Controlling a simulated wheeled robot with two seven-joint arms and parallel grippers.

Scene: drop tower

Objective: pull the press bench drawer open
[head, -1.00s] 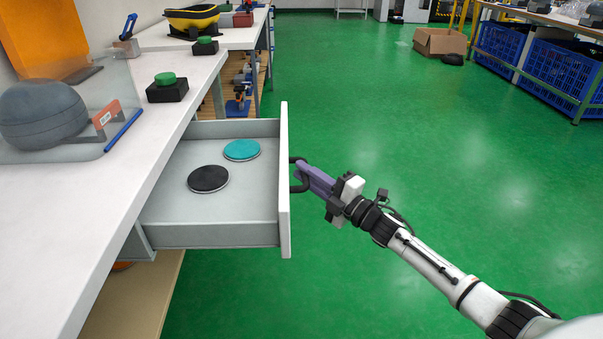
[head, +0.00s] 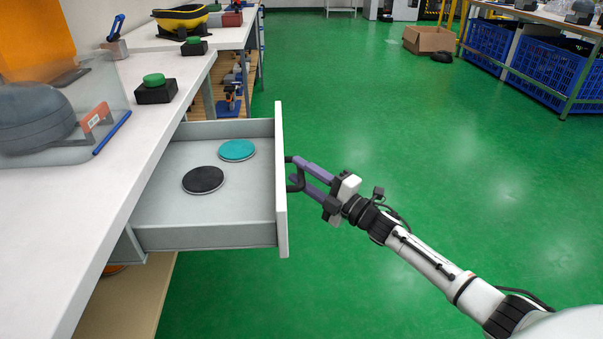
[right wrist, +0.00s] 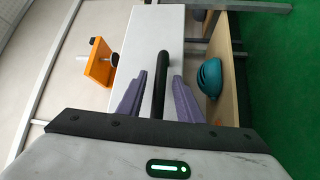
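The press bench drawer (head: 205,235) stands pulled out from under the white bench top (head: 120,170). A black disc (head: 203,180) and a teal disc (head: 237,150) lie flat inside it. The drawer's black handle (head: 293,184) is on the outer face of its front panel (head: 281,200). My right gripper (head: 302,170) is open, with its purple fingers on either side of the handle. In the right wrist view, the black handle bar (right wrist: 160,85) lies between the parted fingers, with a gap on both sides. My left gripper is not in view.
A black box with a green button (head: 155,90) and a press with a grey dome (head: 35,118) behind a clear guard stand on the bench. Green floor right of the drawer is clear. A cardboard box (head: 428,40) and blue crates (head: 545,75) are far off.

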